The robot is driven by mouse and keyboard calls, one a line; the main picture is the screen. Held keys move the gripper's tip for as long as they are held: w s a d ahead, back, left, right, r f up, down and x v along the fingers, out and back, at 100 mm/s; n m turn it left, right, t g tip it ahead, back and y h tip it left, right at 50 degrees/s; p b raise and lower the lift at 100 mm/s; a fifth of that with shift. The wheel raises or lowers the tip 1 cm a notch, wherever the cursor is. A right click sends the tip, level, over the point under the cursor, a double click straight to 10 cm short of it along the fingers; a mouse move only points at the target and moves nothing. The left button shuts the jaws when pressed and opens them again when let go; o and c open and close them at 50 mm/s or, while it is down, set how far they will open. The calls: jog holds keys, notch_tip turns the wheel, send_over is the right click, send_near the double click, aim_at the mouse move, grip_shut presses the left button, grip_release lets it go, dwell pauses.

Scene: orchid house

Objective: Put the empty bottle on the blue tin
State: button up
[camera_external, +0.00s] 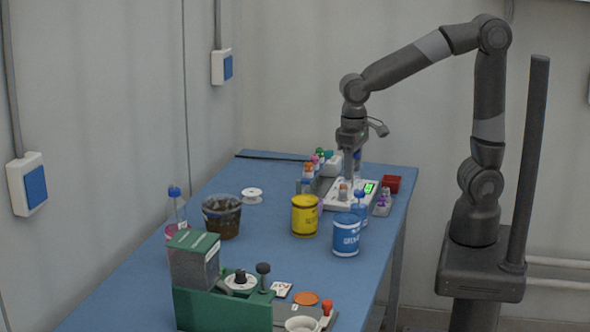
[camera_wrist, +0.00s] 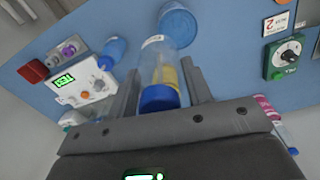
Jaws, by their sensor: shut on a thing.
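The bottle in my gripper (camera_wrist: 160,82) is clear with a blue cap (camera_wrist: 158,98); it looks empty, and yellow shows through its wall. The fingers are shut on it from both sides. In the external view my gripper (camera_external: 351,176) is above the white device at the back, and the held bottle is mostly hidden, with only some blue (camera_external: 357,158) showing. The blue tin (camera_external: 346,238) with white lettering stands at the table's near right edge, apart from my gripper. It also shows in the wrist view (camera_wrist: 179,24), beyond the bottle.
A yellow tin (camera_external: 304,216) stands left of the blue tin. Another blue-capped bottle (camera_external: 360,208) stands just behind the blue tin. The white device (camera_external: 343,201), a red box (camera_external: 392,183), a dark tub (camera_external: 222,217) and a pink-filled bottle (camera_external: 176,215) are nearby.

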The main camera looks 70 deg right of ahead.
jog(key=shift+w+a+f, duration=0.1)
jog(key=shift+a+f, duration=0.45)
jog(key=shift+f, duration=0.45)
jog(key=shift+w+a+f, duration=0.1)
jog(key=shift+a+f, duration=0.45)
jog(key=shift+f, duration=0.5)
jog(key=shift+a+f, duration=0.55)
jog(key=shift+f, duration=0.45)
jog(key=o, duration=1)
jog(key=shift+f, duration=0.1)
jog(key=shift+c, duration=0.2)
